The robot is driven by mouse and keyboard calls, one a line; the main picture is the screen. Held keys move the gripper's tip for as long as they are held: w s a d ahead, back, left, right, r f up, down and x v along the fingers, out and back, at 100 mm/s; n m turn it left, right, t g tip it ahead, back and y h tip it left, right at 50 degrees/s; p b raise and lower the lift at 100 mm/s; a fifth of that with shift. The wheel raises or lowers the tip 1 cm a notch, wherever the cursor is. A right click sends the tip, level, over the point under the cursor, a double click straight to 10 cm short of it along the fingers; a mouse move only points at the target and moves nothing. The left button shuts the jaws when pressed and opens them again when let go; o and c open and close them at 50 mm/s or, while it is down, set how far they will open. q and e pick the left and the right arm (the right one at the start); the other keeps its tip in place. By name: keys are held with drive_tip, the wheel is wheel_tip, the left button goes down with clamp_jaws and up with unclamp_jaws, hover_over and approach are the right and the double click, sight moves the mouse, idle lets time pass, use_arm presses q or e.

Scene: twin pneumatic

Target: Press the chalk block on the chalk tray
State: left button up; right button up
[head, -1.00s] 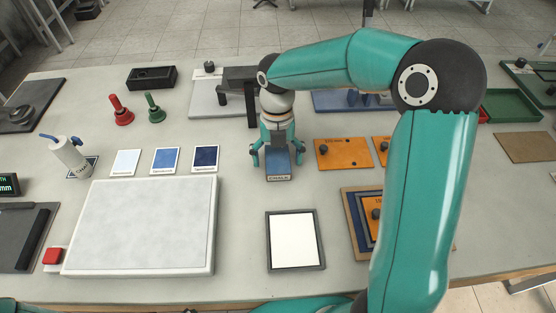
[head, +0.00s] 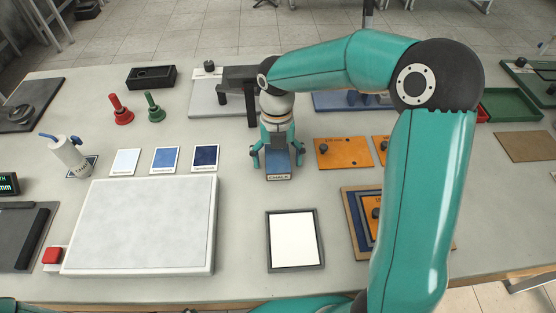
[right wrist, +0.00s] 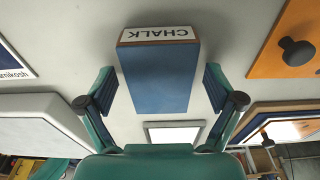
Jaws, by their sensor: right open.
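The chalk block (head: 279,168) is a blue block with a white "CHALK" label on its near side. It stands on the bench near the middle of the head view, and the right wrist view shows it large (right wrist: 158,75). My right gripper (head: 277,158) points down over it, open. Its two fingers stand on either side of the block, with visible gaps in the right wrist view. A dark-framed shallow tray with a white surface (head: 293,240) lies in front of the block; I cannot tell if it is the chalk tray. My left gripper is out of view.
A large pale slab (head: 140,225) lies to the left, with a red button (head: 53,256) beside it. Several blue sample cards (head: 164,160) lie behind the slab. Orange plates (head: 343,153) with black knobs lie to the right. Bare bench separates the block and framed tray.

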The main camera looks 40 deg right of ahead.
drive_tip(key=c, duration=1.3)
drive_tip(key=shift+r, duration=0.1)
